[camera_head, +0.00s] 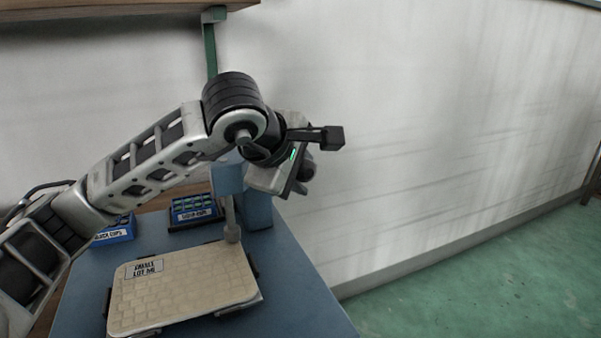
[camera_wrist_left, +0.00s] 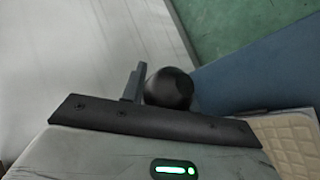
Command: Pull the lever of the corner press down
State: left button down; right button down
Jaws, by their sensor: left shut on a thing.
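The corner press (camera_head: 258,212) is blue and stands at the table's back edge, partly hidden behind my left arm. Its grey plunger rod (camera_head: 230,215) hangs over the far right corner of a cream quilted tray panel (camera_head: 180,290). The lever's round black knob (camera_head: 306,167) shows just past my left gripper (camera_head: 298,174). In the left wrist view the knob (camera_wrist_left: 170,88) is large beside a grey finger of my left gripper (camera_wrist_left: 150,84), which is shut on it. The other finger and the lever's shaft are hidden. My right gripper is out of view.
Two blue trays of small parts, one at the back (camera_head: 196,211) and one at the left (camera_head: 115,231), stand behind the panel. A wooden shelf (camera_head: 120,8) is overhead. A pale wall (camera_head: 430,130) runs behind the press. Green floor (camera_head: 480,280) is clear at right.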

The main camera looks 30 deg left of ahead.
pick_arm(q)
jog(key=shift+f, duration=0.45)
dwell(0.3)
jog(key=c, duration=1.1)
grip_release()
jog(key=shift+r, duration=0.1)
